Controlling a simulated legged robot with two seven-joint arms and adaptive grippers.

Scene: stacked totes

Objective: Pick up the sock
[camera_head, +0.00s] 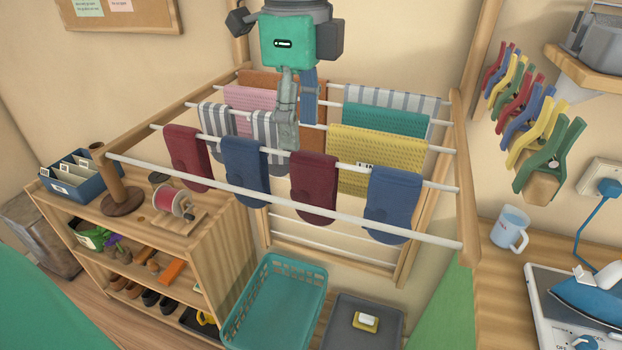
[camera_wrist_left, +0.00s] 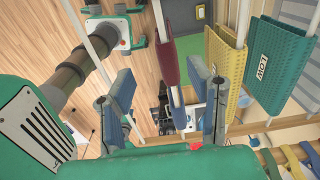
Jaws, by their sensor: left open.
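Several socks hang over the front rods of the drying rack (camera_head: 400,238): a maroon sock (camera_head: 187,157), a blue sock (camera_head: 246,172), a second maroon sock (camera_head: 313,188) and a second blue sock (camera_head: 393,205). My left gripper (camera_head: 290,135) reaches down from the top, among the rods and behind the front socks. It is open and appears empty. In the left wrist view the open fingers (camera_wrist_left: 160,85) stand on either side of a rod, with a maroon sock (camera_wrist_left: 168,52) seen between and beyond them. Which maroon sock this is, I cannot tell. My right gripper is not in view.
Striped, pink, teal and yellow cloths (camera_head: 350,150) hang on the rods around the gripper. A teal basket (camera_head: 275,300) and a grey bin (camera_head: 375,335) stand below. A wooden shelf (camera_head: 215,245) is at left. A mug (camera_head: 508,228) and iron (camera_head: 590,298) are at right.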

